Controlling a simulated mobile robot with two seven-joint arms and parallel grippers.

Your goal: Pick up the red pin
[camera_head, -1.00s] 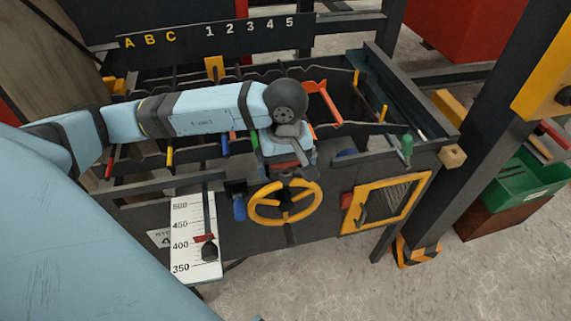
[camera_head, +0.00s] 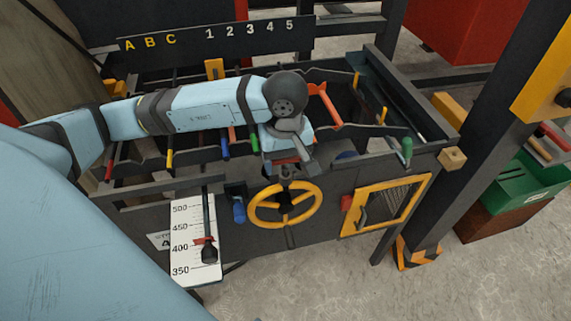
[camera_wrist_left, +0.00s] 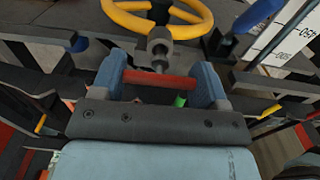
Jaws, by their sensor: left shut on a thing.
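The red pin (camera_wrist_left: 160,80) lies crosswise between the two blue fingers of my left gripper (camera_wrist_left: 160,77) in the left wrist view. The gripper is shut on it. In the head view, my left gripper (camera_head: 288,157) is over the front edge of the dark rack, just above the yellow handwheel (camera_head: 285,204). The pin is mostly hidden there by the gripper and wrist. In the left wrist view, a grey metal fitting stands just beyond the pin. I cannot tell whether the pin touches it. My right gripper is not in view.
The dark rack (camera_head: 440,142) has bars with coloured handles, including an orange lever (camera_head: 325,105) and a green handle (camera_head: 406,150) at the right. A white scale plate (camera_head: 188,260) hangs at front left. A yellow-framed mesh hatch (camera_head: 400,228) is at front right. A dark post stands farther right.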

